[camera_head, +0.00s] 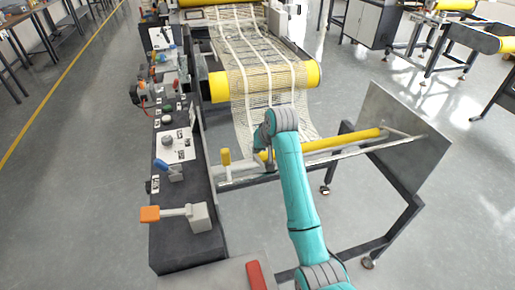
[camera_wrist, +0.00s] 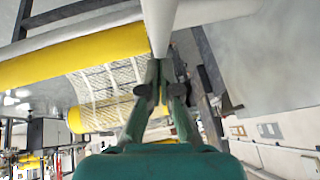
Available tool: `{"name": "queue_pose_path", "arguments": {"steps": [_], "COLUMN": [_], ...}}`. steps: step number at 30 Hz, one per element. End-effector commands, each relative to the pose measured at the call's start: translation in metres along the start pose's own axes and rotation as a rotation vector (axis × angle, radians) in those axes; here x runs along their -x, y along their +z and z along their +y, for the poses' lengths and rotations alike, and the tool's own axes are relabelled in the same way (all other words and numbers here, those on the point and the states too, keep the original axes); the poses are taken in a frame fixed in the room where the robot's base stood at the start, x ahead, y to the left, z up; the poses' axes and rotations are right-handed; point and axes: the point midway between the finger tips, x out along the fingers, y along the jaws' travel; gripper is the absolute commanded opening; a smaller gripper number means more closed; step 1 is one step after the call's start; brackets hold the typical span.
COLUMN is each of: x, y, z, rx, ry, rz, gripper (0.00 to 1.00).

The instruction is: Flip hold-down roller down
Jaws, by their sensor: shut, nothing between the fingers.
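A slim yellow roller (camera_head: 345,140) runs across the near frame, beside a pale bar (camera_head: 335,154); I cannot tell for sure whether it is the hold-down roller. My gripper is mostly hidden behind my teal arm in the head view, near the bar's left part. In the wrist view my gripper (camera_wrist: 165,88) is shut and empty, its fingertips close to a grey rod (camera_wrist: 160,25). Contact is unclear. A yellow roller (camera_wrist: 60,58) crosses the left of that view.
Mesh (camera_head: 262,60) drapes over a large yellow roller (camera_head: 300,75). A grey panel (camera_head: 395,140) stands at the right. A dark control bench (camera_head: 190,250) with an orange-handled lever (camera_head: 150,214) lies at the left. Open floor (camera_head: 460,225) is at the right.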

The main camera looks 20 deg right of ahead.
Motion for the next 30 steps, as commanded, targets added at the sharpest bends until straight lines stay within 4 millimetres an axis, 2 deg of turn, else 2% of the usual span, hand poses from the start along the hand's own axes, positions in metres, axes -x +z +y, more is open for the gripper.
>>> {"name": "queue_pose_path", "arguments": {"steps": [5, 10, 21, 25, 30], "x": [0.008, 0.025, 0.098, 0.113, 0.121], "y": [-0.012, -0.037, -0.042, -0.043, -0.043], "z": [-0.003, -0.008, -0.008, -0.009, -0.009], "rx": [0.001, 0.002, 0.001, 0.001, 0.001], "ry": [0.0, -0.001, 0.0, 0.0, -0.001], "rz": [0.003, 0.003, 0.003, 0.001, 0.0], "gripper": [0.0, 0.0, 0.0, 0.0, 0.0]}}
